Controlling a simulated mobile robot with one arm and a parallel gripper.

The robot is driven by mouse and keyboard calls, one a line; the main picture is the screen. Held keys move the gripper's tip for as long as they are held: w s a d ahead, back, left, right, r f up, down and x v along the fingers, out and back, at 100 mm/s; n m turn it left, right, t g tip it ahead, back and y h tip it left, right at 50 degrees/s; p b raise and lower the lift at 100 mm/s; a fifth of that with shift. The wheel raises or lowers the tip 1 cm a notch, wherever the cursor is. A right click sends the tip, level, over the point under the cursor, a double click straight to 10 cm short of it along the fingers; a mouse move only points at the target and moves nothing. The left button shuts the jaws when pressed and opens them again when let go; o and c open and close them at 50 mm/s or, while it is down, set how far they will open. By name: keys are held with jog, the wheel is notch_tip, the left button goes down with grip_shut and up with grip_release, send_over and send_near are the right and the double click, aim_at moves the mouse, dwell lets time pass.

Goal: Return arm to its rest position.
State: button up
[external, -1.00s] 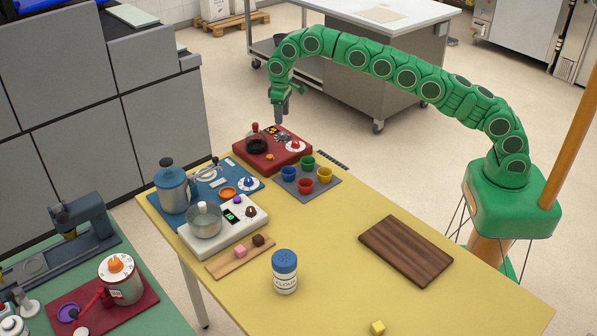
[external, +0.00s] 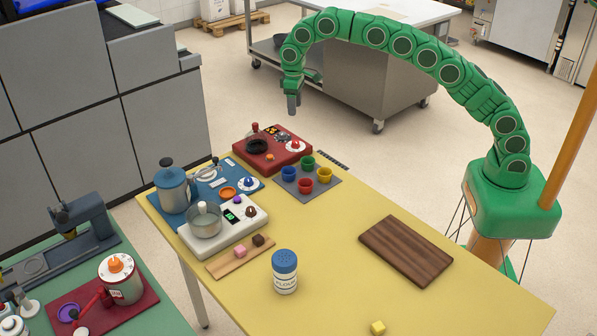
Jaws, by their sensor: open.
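My gripper (external: 293,108) hangs at the end of my green arm, pointing down, in the external view. It is open and holds nothing that I can see; the fingers are small in the picture. It is in the air above the far side of the yellow table (external: 340,277), apart from everything on it. The arm arches up from its green base at the right and bends down at the gripper. The red control board (external: 290,163) lies below the gripper and a little to its left.
A grey mat (external: 325,187) with coloured cups lies near the red board. A blue kettle (external: 173,187), a white scale (external: 245,232) with a bowl, a flour shaker (external: 285,272), a brown board (external: 405,251) and a yellow cube (external: 377,328) are also on the table. The table's middle is clear.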

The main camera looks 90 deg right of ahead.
jog(key=s+a+r+n, duration=0.1)
jog(key=s+a+r, duration=0.3)
jog(key=s, duration=0.5)
jog(key=s+a+r, duration=0.3)
jog(key=s+r, duration=0.1)
jog(key=s, duration=0.5)
jog(key=s+a+r+n, duration=0.1)
jog(key=s+a+r, duration=0.25)
jog(key=s, duration=0.55)
jog(key=s+a+f, duration=0.2)
jog(key=s, duration=1.4)
jog(key=s+a+f+g, duration=0.1)
jog(key=s+f, duration=0.2)
jog(key=s, duration=1.2)
jog(key=shift+s+a+f+g, duration=0.25)
jog(key=shift+s+a+g, duration=0.05)
jog(key=shift+s+a, duration=0.1)
